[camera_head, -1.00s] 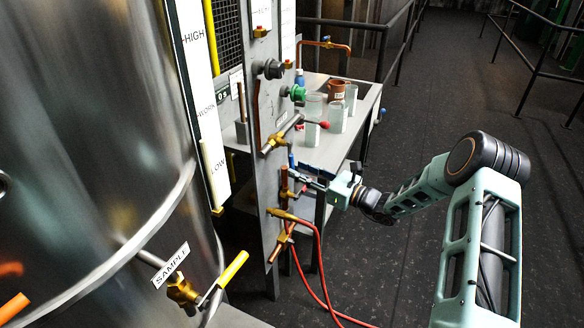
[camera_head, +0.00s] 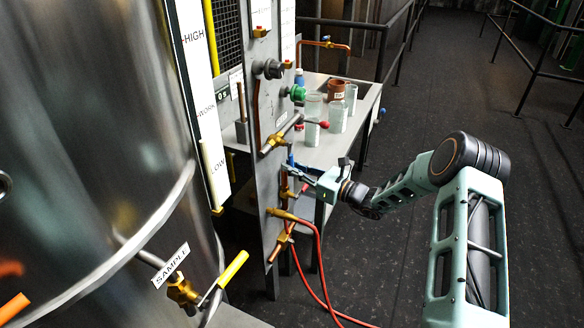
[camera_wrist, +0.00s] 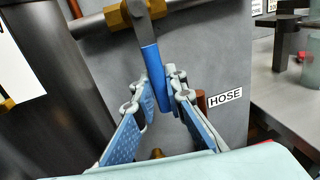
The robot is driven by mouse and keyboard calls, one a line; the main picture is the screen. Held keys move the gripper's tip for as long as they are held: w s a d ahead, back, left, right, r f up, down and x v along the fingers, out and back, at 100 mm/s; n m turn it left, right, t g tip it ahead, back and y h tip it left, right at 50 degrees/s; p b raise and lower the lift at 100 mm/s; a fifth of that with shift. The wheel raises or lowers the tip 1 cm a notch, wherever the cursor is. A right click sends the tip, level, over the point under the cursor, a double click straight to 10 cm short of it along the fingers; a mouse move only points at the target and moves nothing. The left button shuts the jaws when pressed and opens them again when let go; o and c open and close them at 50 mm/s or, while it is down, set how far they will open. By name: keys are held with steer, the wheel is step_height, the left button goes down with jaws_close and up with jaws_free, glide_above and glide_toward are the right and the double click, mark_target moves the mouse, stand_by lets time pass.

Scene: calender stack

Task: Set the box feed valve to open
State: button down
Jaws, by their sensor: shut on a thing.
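A valve with a blue handle (camera_wrist: 153,70) hangs from a brass body (camera_wrist: 133,14) on a horizontal grey pipe in the wrist view. The handle points down, roughly crosswise to the pipe, tilted slightly. My gripper (camera_wrist: 157,88) has its blue-padded fingers on either side of the handle and is shut on it. In the head view, my gripper (camera_head: 305,170) reaches the grey panel (camera_head: 268,190) from the right, and the blue handle (camera_head: 291,159) shows just above the fingers. No "box feed" label is readable, so I cannot confirm the valve's name.
A HOSE label (camera_wrist: 225,99) sits right of the fingers. Below the gripper, a red hose (camera_head: 320,262) hangs from a brass fitting. A red-tipped lever (camera_head: 323,125) juts out above. A table (camera_head: 352,135) with beakers stands behind. The floor at right is clear.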

steer(key=shift+w+d+f+b, duration=0.1)
steer(key=shift+b, duration=0.25)
steer(key=w+d+r+n+g+y+b, duration=0.2)
steer(key=w+r+n+b, duration=0.5)
steer(key=n+b, duration=1.3)
steer(key=shift+d+r+y+b, duration=0.3)
steer(key=shift+r+y+b, duration=0.35)
steer(key=shift+y, duration=0.15)
steer(key=shift+w, duration=0.1)
steer(key=c, duration=2)
jaws_free()
steer(key=shift+o, duration=0.2)
